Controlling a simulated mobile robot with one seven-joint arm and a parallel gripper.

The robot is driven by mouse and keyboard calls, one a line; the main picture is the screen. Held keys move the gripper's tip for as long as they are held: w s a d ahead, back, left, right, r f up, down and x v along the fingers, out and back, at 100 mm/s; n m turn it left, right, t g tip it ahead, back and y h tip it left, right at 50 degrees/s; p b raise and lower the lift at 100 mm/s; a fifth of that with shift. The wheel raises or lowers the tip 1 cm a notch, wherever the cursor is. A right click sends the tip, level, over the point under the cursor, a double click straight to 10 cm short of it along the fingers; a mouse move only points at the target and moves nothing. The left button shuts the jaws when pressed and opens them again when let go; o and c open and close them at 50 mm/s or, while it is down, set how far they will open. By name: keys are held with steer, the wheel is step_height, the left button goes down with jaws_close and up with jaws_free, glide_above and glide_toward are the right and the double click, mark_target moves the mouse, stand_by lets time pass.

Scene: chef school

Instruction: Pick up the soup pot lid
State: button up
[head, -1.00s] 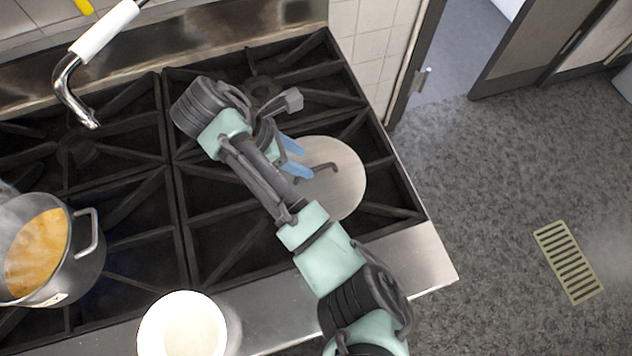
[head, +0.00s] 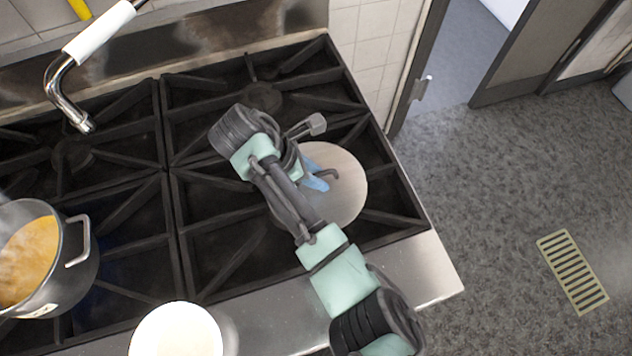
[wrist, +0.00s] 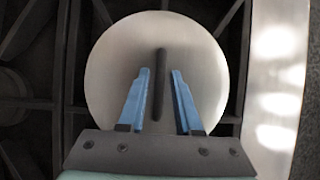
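The soup pot lid (head: 346,196) is a round, flat metal disc lying on the stove grate at the right. Its dark bar handle (head: 331,174) shows beside my gripper. In the wrist view the lid (wrist: 112,62) fills the middle, with the handle (wrist: 159,70) running lengthwise along its centre. My gripper (head: 318,182) is over the lid, its blue fingers partly hidden by my arm in the head view. In the wrist view my gripper (wrist: 160,72) is open, one blue finger on each side of the handle's line, with gaps on both sides. I cannot tell the height of the fingertips above the lid.
A pot of orange soup (head: 76,275) stands on the stove's left side. A white round container (head: 176,332) is at the front edge. A chrome faucet (head: 66,95) hangs over the back left. The grate (head: 225,235) around the lid is clear.

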jaws_close()
stand_by(1.1)
